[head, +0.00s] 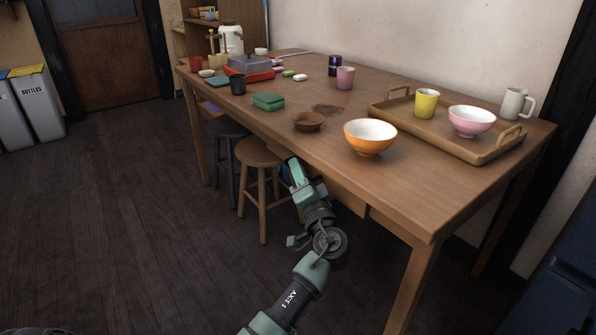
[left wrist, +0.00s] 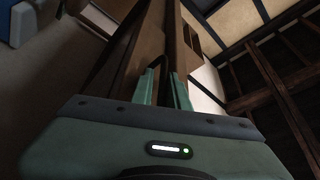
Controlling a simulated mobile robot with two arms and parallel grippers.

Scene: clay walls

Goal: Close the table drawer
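The wooden table (head: 430,190) runs diagonally across the head view. A wooden drawer front (head: 348,196) shows below its near long edge; how far it stands out is hard to tell. My left gripper (head: 296,172) is low beside that edge, left of the drawer front and near the stools. In the left wrist view its two green fingers (left wrist: 165,88) stand apart with a gap between them. Brown wood (left wrist: 154,38) rises just beyond the fingertips; I cannot tell whether they touch it. My right gripper is not in view.
A wooden stool (head: 261,156) and a dark stool (head: 229,132) stand by the table's near side. On top are an orange bowl (head: 370,138), a brown bowl (head: 308,121) and a tray (head: 478,154).

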